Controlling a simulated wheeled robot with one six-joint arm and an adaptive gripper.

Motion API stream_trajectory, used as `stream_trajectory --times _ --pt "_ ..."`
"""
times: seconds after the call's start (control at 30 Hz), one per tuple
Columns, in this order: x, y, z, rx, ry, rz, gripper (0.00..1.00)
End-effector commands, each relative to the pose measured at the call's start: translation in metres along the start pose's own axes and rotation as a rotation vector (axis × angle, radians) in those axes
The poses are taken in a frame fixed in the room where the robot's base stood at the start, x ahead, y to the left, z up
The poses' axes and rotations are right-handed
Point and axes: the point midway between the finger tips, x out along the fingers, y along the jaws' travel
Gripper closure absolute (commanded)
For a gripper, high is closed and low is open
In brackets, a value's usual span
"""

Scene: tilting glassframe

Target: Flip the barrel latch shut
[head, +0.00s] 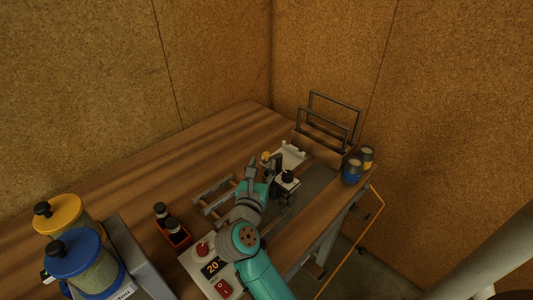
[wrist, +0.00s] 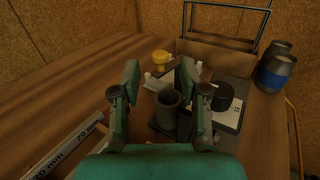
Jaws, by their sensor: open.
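My gripper (wrist: 158,76) is open and empty, with its two teal fingers apart. In the head view, my gripper (head: 262,168) is over the fixture on the bench. In the wrist view a dark grey hollow barrel (wrist: 168,108) stands upright on a dark base, between and beyond the fingers. A round black knob (wrist: 223,96) is right of the right finger; it also shows in the head view (head: 288,176). A yellow knob (wrist: 160,57) and a white part (wrist: 158,80) lie behind the barrel. I cannot make out the latch clearly, and the right finger hides part of the fixture.
The wooden bench (head: 165,165) is bare at the back left. A grey frame (head: 213,200), a red bottle holder (head: 176,237) and a switch box (head: 199,264) lie left of my arm.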

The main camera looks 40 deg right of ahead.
Motion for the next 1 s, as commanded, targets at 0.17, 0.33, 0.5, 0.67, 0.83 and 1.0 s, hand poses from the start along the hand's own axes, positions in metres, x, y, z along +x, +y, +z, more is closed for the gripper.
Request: stream_trajectory --times 0.17,0.33,0.5,0.67,0.83,1.0 --pt "0.032 -0.001 0.0 0.001 0.0 -0.004 0.56" --pt "0.05 0.0 0.0 -0.001 0.0 -0.002 0.56" --pt "0.057 0.0 0.0 0.0 -0.001 0.0 0.56" --pt "0.058 0.0 0.0 0.0 -0.001 0.0 0.56" --pt "0.058 0.0 0.0 -0.001 -0.001 0.0 0.73" --pt "0.058 0.0 0.0 -0.001 -0.001 0.0 1.0"
